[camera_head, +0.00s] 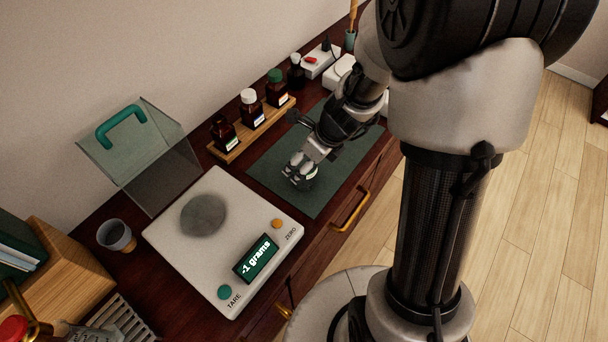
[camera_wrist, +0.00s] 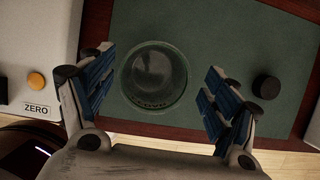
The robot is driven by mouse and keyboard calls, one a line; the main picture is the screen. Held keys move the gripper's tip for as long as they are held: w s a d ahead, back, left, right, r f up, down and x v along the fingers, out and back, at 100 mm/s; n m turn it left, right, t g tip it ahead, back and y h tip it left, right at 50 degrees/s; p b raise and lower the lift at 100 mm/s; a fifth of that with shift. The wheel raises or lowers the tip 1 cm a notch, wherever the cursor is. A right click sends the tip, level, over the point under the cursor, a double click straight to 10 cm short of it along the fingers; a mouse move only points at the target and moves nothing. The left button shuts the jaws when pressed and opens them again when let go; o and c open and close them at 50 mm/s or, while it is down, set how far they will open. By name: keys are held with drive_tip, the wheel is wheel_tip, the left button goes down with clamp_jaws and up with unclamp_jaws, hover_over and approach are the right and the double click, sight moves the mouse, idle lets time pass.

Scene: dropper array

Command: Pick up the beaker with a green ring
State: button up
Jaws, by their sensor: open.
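A clear round beaker (camera_wrist: 153,76) stands on the dark green mat (camera_wrist: 215,28), seen from above in the wrist view. Its rim looks faintly greenish against the mat; I cannot tell for sure that this is a green ring. My gripper (camera_head: 300,174) is open over the mat, and in the wrist view its blue-padded fingers stand apart on the left and right of the beaker, with gaps to it. In the head view the gripper mostly hides the beaker.
A small black round object (camera_wrist: 267,83) is right of the right finger. A scale (camera_head: 173,245) reading -1 grams stands left of the mat. A wooden rack (camera_head: 222,153) with several brown bottles is behind. A grey cup (camera_head: 116,236) is left of the scale.

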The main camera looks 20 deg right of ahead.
sight(299, 167)
drive_tip(key=b+x, duration=0.1)
drive_tip(key=x, duration=0.1)
drive_tip(key=b+x, duration=0.2)
drive_tip(key=x, duration=0.1)
drive_tip(key=shift+s+a, duration=0.15)
drive_tip(key=shift+a, duration=0.05)
drive_tip(key=shift+r, duration=0.15)
drive_tip(key=shift+c, duration=0.2)
drive_tip(key=c, duration=1.4)
drive_tip(key=shift+c, duration=0.2)
